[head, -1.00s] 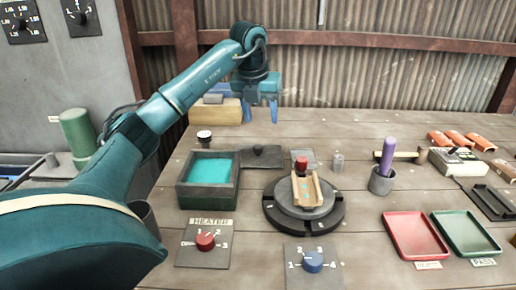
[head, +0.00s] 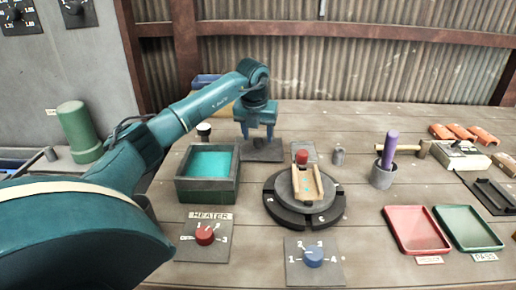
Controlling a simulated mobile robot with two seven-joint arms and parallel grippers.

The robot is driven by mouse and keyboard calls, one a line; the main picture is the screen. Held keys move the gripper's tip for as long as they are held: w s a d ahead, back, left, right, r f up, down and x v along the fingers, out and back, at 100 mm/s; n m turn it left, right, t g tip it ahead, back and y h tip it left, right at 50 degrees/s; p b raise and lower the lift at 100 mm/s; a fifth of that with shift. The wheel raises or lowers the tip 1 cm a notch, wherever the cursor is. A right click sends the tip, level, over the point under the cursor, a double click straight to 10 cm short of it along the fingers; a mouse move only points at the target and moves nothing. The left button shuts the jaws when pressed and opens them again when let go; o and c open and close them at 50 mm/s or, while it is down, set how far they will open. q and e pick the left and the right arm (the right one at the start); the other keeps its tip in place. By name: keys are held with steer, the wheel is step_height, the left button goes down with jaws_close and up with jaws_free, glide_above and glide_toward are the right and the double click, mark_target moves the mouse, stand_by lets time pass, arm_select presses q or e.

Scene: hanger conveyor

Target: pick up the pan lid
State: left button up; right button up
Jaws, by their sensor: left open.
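The pan lid (head: 264,155) is a flat dark grey plate with a small knob. It lies on the table behind and to the right of the pan (head: 181,191), a dark square box with teal liquid in it. My left gripper (head: 257,135) points down over the lid, its two fingers apart, with the knob area between or just below them. Whether the fingers touch the lid cannot be told. My right gripper is out of view.
A turntable (head: 274,214) with a wooden cradle and red-topped piece stands right of the pan. A small dark cup (head: 204,132) stands left of the gripper. A grey cylinder (head: 338,156) and a pot (head: 381,178) stand to the right. Heater dial (head: 205,234) is in front.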

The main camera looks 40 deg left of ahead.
arm_select(q)
steer(key=shift+x, duration=0.9)
steer(key=shift+c, duration=0.2)
steer(key=c, duration=1)
steer(key=shift+o, duration=0.2)
steer(key=shift+r, duration=0.1)
